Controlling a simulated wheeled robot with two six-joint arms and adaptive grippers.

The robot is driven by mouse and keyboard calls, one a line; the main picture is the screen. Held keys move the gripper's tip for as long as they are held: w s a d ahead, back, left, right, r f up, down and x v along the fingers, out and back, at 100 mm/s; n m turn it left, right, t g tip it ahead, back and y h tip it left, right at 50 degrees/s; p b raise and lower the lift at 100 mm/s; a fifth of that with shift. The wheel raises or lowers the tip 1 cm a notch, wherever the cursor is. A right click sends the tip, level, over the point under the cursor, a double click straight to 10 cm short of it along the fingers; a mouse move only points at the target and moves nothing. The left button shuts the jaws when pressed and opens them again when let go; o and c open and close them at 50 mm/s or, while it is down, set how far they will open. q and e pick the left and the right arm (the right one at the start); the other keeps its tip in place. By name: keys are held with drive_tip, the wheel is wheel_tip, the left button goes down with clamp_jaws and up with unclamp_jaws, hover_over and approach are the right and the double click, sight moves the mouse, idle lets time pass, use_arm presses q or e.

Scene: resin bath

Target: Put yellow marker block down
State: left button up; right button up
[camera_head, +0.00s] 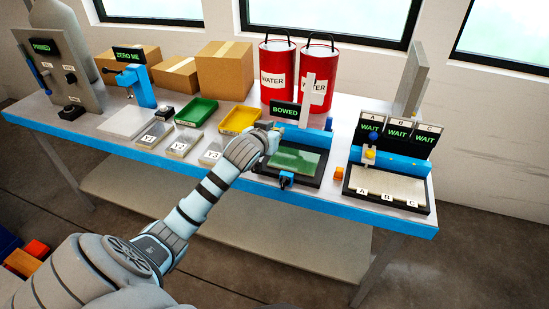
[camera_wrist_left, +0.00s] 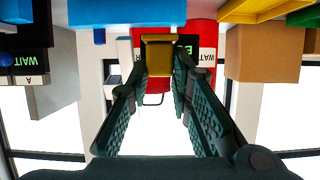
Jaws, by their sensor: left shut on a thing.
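My left gripper (camera_head: 270,138) is over the left rear part of the station with the green plate, just below the BOWED sign. In the left wrist view the two fingers of the left gripper (camera_wrist_left: 158,62) are closed on the yellow marker block (camera_wrist_left: 158,50), held at the fingertips. In the head view the block is mostly hidden by the hand, and I cannot tell whether it touches anything below. My right gripper is not in view.
Water drums (camera_head: 276,85) stand behind.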

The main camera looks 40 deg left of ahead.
use_arm(q)
wheel_tip(320, 180, down, 8)
drive_tip(key=shift+d+b, duration=0.1)
drive_tip(key=shift+b, duration=0.65)
drive_tip(key=o, duration=0.8)
